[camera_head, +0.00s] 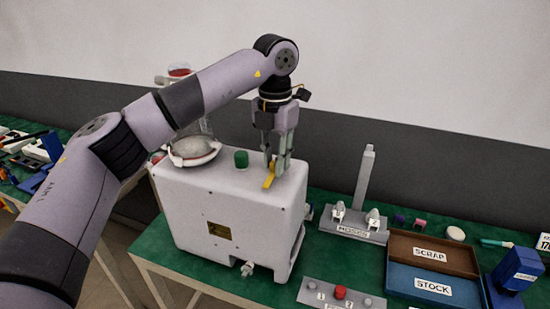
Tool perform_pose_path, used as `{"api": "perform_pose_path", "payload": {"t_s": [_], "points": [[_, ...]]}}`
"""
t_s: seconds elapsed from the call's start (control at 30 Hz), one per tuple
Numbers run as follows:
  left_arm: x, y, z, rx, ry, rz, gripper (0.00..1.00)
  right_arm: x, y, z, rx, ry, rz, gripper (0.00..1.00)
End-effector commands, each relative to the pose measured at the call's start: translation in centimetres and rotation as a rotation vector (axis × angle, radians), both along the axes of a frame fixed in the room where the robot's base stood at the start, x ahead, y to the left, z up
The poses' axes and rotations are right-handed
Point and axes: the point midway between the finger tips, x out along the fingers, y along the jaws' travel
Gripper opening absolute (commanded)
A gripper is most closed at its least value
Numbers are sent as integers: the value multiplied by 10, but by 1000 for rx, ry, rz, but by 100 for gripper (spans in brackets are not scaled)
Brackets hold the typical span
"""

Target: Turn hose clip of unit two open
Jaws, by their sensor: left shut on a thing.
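A white pump unit (215,205) stands on the green bench top. A small yellow lever (268,181), which looks like the hose clip, is on its top near the right rear. My left gripper (276,162) points straight down over it, its fingers shut on the yellow lever. The fingers hide the lever's upper part, so I cannot tell its full turn angle. A green knob (241,159) sits on the unit left of the lever. A clear canister (193,150) stands at the unit's left rear, partly behind my left arm. No unit number is readable. My right gripper is not in view.
Right of the unit are a grey stand labelled HOSES (352,231), a brown SCRAP tray (433,253) and a blue STOCK tray (433,286). A panel with a red button (340,292) is in front. A blue device (517,269) stands far right. Loose parts lie at the left.

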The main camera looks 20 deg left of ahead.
Motion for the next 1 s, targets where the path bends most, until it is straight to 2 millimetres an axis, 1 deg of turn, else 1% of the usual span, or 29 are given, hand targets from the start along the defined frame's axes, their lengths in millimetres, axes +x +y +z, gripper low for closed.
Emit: {"api": "perform_pose_path", "payload": {"t_s": [0.07,0.1,0.4,0.67,0.77,0.87,1.0], "points": [[1,0,3,-2,-7,2,0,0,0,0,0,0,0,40],[1,0,3,-2,-7,2,22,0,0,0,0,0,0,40],[1,0,1,-1,-3,0,42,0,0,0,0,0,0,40],[0,0,1,-1,-2,0,42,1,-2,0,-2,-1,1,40],[1,0,5,-1,-3,0,42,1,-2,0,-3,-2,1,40],[1,0,17,0,-4,0,42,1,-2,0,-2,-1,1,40],[1,-1,46,-3,-5,0,42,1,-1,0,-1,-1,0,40]]}}
